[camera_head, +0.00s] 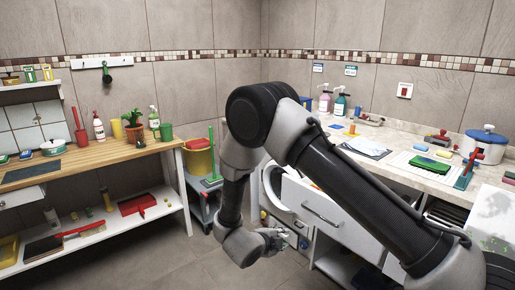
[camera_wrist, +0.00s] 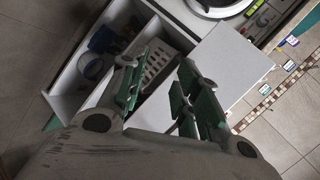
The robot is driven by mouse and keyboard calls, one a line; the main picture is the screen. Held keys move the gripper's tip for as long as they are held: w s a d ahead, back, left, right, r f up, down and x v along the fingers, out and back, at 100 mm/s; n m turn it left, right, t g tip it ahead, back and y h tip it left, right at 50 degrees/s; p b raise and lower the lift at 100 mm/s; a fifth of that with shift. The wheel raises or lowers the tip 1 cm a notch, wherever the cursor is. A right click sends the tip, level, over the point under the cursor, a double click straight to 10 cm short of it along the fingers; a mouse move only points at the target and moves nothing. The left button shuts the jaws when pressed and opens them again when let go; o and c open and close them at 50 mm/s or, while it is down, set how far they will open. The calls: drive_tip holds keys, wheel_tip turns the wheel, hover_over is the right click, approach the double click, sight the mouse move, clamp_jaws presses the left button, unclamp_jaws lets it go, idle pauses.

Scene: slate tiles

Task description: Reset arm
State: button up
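My arm reaches across the middle of the head view and bends down, with my gripper (camera_head: 278,240) low in front of the white counter units. In the wrist view my gripper (camera_wrist: 163,68) has its two green-and-grey fingers apart, with nothing held between them. Beyond the fingers is an open white drawer (camera_wrist: 68,92). It holds a blue item, a round roll-like thing (camera_wrist: 93,68) and a grey slotted piece (camera_wrist: 160,65). My arm hides part of the counter front in the head view.
A white front-loading washer (camera_head: 270,188) stands behind my arm; its round door also shows in the wrist view (camera_wrist: 218,6). A wooden-topped table (camera_head: 90,158) stands left, a trolley with a yellow bucket (camera_head: 198,160) beside it. The floor (camera_head: 190,262) between is clear.

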drive_tip(key=s+a+n+g+y, duration=0.3)
drive_tip(key=a+n+g+y, duration=0.1)
drive_tip(key=a+n+y, duration=0.5)
drive_tip(key=s+d+r+n+g+y, duration=0.1)
drive_tip(key=s+d+r+n+g, duration=0.1)
drive_tip(key=s+d+r+n, duration=0.25)
drive_tip(key=s+d+r+n+g, duration=0.1)
drive_tip(key=s+r+n+g, duration=0.15)
drive_tip(key=r+n, duration=0.4)
drive_tip(key=s+d+r+t+h, duration=0.1)
drive_tip(key=s+d+r, duration=0.5)
drive_tip(key=d+r, duration=0.3)
drive_tip(key=s+d+r+n+t+h, duration=0.1)
drive_tip(key=s+d+r, duration=0.4)
drive_tip(key=d+r, duration=0.3)
drive_tip(key=s+d+r+t+h, duration=0.1)
drive_tip(key=s+d+r, duration=0.5)
drive_tip(key=d+r, duration=0.3)
drive_tip(key=d, duration=0.4)
drive_tip(key=shift+s+d+r, duration=0.25)
drive_tip(key=shift+s+r, duration=0.05)
